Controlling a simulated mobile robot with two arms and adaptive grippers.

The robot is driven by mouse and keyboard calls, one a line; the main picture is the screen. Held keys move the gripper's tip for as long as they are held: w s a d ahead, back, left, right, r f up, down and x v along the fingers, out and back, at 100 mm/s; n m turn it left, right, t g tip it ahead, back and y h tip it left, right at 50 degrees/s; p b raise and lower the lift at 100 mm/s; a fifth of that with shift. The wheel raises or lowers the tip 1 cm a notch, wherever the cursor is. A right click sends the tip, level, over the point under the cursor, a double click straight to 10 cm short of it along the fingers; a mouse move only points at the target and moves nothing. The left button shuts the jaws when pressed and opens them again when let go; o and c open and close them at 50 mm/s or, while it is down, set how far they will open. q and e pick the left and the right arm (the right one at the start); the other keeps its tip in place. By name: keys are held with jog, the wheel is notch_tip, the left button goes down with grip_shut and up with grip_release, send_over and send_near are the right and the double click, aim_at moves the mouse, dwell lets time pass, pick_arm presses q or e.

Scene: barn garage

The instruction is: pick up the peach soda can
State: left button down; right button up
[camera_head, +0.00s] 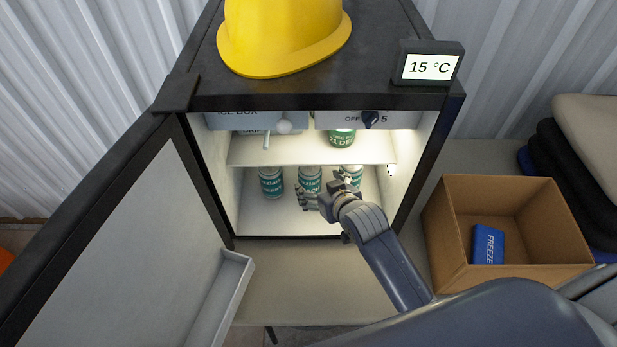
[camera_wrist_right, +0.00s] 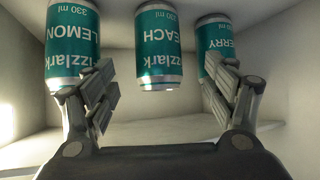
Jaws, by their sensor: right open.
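The peach soda can (camera_head: 309,175) stands upright in the middle of three teal-and-silver cans on the lower level of the open fridge. In the right wrist view, which looks upside down, the peach can (camera_wrist_right: 160,45) is central, its label reading "EACH". My right gripper (camera_head: 327,190) is inside the fridge opening in front of the cans, open and empty. In the wrist view its fingers (camera_wrist_right: 160,95) are spread to either side of the peach can's line, with the can beyond the fingertips. The gripper partly hides the lemon can in the head view. My left gripper is out of view.
A can ending in "ERRY" (camera_head: 271,183) stands left of the peach can; the lemon can (camera_wrist_right: 73,45) stands on its other side. A shelf (camera_head: 290,153) with a green can (camera_head: 342,138) is above. The fridge door (camera_head: 130,250) is open left; a cardboard box (camera_head: 545,225) stands right.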

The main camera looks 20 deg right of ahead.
aim_at(315, 181)
jog(key=shift+x, duration=0.8)
jog(key=shift+w+f, duration=0.25)
jog(key=shift+w, duration=0.25)
jog(key=p+x, duration=0.1)
jog(key=x, duration=0.2)
jog(key=shift+d, duration=0.1)
jog(key=shift+w+f, duration=0.4)
jog(key=shift+w, duration=0.15)
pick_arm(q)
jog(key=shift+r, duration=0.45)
pick_arm(e)
jog(key=c, duration=1.4)
